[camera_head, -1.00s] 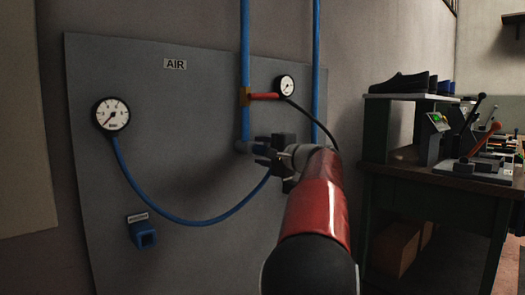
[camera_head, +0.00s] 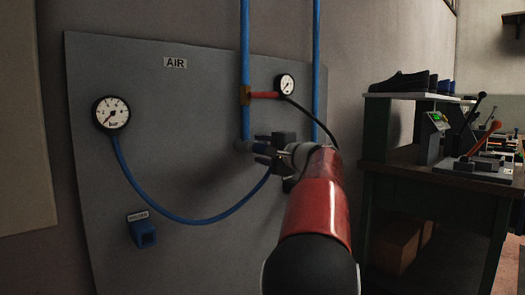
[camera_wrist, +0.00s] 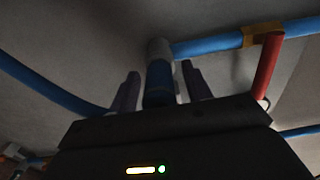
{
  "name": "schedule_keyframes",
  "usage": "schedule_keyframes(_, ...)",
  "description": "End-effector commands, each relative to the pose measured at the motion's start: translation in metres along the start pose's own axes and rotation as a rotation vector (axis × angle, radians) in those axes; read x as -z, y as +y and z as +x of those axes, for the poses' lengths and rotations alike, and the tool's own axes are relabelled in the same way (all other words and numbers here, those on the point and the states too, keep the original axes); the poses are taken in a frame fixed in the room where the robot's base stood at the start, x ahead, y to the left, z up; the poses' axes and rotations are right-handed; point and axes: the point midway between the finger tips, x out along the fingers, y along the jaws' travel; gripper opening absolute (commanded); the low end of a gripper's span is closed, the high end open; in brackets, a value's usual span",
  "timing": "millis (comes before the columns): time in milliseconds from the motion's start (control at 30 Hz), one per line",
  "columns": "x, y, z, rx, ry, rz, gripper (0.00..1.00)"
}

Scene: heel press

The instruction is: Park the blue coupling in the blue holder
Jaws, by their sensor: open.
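The blue coupling (camera_wrist: 158,85) is in the wrist view, at a grey fitting (camera_wrist: 158,49) on the end of a blue pipe. My gripper (camera_wrist: 160,78) is open, with one finger on each side of the coupling and apart from it. In the head view my gripper (camera_head: 262,150) is by the pipe's lower end, where it hides most of the coupling. A blue hose (camera_head: 195,220) sags from the left gauge to that spot. The blue holder (camera_head: 144,234) is on the panel's lower left, under a small label, and looks empty.
The grey air panel (camera_head: 190,130) carries a left gauge (camera_head: 111,113), a smaller gauge (camera_head: 285,84) and a red valve lever (camera_head: 264,96) above my gripper. A workbench (camera_head: 430,175) with shoes and a press stands at right. The panel between holder and pipe is clear except the hose.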

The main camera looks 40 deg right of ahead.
Motion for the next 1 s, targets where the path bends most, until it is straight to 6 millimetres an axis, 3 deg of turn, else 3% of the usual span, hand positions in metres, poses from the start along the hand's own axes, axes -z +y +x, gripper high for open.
schedule_keyframes(367, 0.0001, 0.0001, 0.0, 0.0, 0.0, 0.0, 0.49)
schedule_keyframes(733, 0.0, 0.0001, 0.0, 0.0, 0.0, 0.0, 0.0)
schedule_keyframes(1000, 0.0, 0.0, -0.0019, 0.001, 0.0, 0.0, 0.0)
